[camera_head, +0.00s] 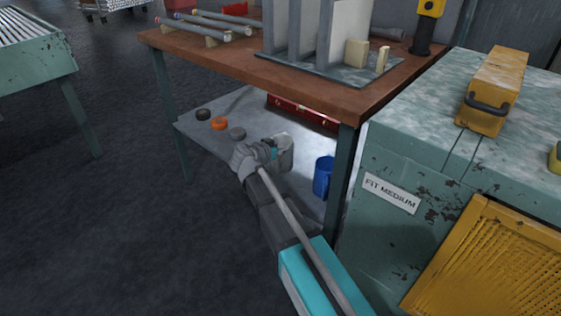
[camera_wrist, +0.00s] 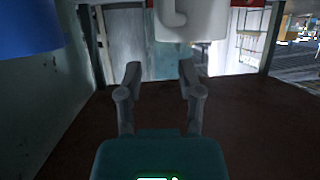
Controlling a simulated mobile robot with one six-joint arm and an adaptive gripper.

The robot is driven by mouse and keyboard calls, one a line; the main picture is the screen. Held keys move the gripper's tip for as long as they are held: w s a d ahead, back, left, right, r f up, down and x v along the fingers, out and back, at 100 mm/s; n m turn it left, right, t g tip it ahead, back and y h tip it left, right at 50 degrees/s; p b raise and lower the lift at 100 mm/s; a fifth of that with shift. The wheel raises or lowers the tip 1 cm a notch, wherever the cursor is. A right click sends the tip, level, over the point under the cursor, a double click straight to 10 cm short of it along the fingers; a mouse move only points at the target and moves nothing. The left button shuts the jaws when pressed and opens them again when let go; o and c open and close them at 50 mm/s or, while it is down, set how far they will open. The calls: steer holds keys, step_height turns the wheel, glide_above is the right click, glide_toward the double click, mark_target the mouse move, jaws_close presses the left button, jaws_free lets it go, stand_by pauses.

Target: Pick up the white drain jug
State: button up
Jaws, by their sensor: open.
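The white drain jug (camera_head: 286,150) stands on the low shelf under the workbench. In the head view my gripper (camera_head: 268,150) is close to its left side and hides part of it. In the wrist view the white jug (camera_wrist: 196,22) is at the top, cut off by the frame edge, with its hooked handle showing. My gripper's two fingers (camera_wrist: 160,70) are spread apart with nothing between them. The jug is beyond the fingertips and offset to the right. Whether a finger touches it, I cannot tell.
A blue jug (camera_head: 323,177) stands right of the white jug, near a bench leg (camera_head: 342,175). A red case (camera_head: 303,114) lies behind. Several rings, including an orange one (camera_head: 219,123), lie on the shelf (camera_head: 205,136). The wooden benchtop (camera_head: 300,88) is overhead. A green cabinet (camera_head: 400,235) stands right.

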mark_target(281, 157)
steer(key=shift+x, duration=1.2)
steer(key=shift+w+b, duration=0.1)
steer(key=shift+b, duration=0.2)
steer(key=b+x, duration=0.2)
steer(key=x, duration=0.3)
steer(key=shift+w+d+f, duration=0.15)
jaws_close()
